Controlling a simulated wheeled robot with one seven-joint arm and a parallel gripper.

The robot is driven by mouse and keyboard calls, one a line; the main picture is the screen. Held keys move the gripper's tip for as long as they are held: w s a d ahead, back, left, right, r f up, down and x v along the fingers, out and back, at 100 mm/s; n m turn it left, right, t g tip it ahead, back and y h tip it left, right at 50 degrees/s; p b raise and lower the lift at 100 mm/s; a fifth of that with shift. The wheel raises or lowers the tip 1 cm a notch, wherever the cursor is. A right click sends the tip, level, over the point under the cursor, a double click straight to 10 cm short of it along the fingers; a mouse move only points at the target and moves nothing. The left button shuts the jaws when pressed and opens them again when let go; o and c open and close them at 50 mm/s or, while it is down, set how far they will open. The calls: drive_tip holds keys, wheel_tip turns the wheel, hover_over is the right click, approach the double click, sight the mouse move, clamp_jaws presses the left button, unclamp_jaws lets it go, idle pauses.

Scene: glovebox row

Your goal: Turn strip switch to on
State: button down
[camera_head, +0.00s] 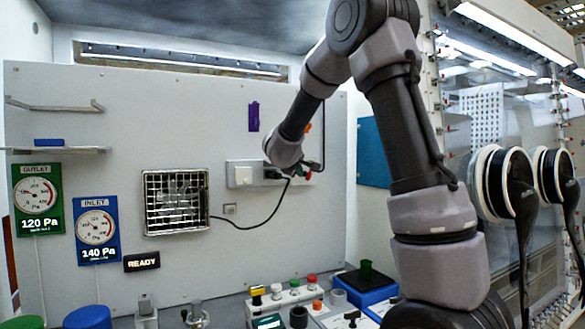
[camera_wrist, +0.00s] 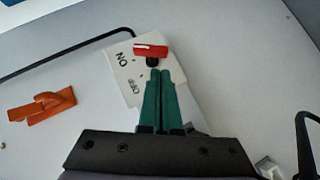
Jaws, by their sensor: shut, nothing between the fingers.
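The strip (camera_head: 243,174) is a pale box on the grey wall panel in the head view. In the wrist view its white plate (camera_wrist: 121,73) carries the words ON and OFF. A red bar (camera_wrist: 151,50) with a dark round part below it sits at the plate's upper edge, nearer the ON word than the OFF word. My gripper (camera_wrist: 158,72) has green fingers, shut together and empty, over the plate. Their tips are at or just below the dark part; I cannot tell whether they touch. The fingers hide part of the plate, and the switch's setting is unclear.
An orange piece (camera_wrist: 42,106) is on the panel left of the plate in the wrist view. A black cable (camera_head: 257,226) runs from the strip towards the grilled unit (camera_head: 176,201). Gauges and a bench with several small items stand around; glovebox ports (camera_head: 507,183) are at right.

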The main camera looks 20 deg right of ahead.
sight(308, 180)
drive_tip(key=shift+w+d+f, duration=0.2)
drive_tip(key=shift+d+f, duration=0.3)
drive_tip(key=shift+d, duration=0.25)
drive_tip(key=shift+d+f, duration=0.15)
drive_tip(key=shift+f, duration=0.05)
drive_tip(key=shift+d+f+n+h, duration=0.1)
drive_tip(key=shift+n+h, duration=0.2)
drive_tip(key=shift+d+f+t+h, duration=0.1)
drive_tip(key=shift+f+t+h, duration=0.05)
drive_tip(key=shift+t+h, duration=0.2)
drive_tip(key=shift+d+f+n+t+h, duration=0.1)
drive_tip(key=shift+f+n+t+h, duration=0.1)
drive_tip(key=shift+n+t+h, duration=0.3)
drive_tip(key=shift+d+f, duration=0.15)
drive_tip(key=shift+f, duration=0.1)
drive_tip(key=shift+d+f+g+y, duration=0.1)
drive_tip(key=shift+g+y, duration=0.15)
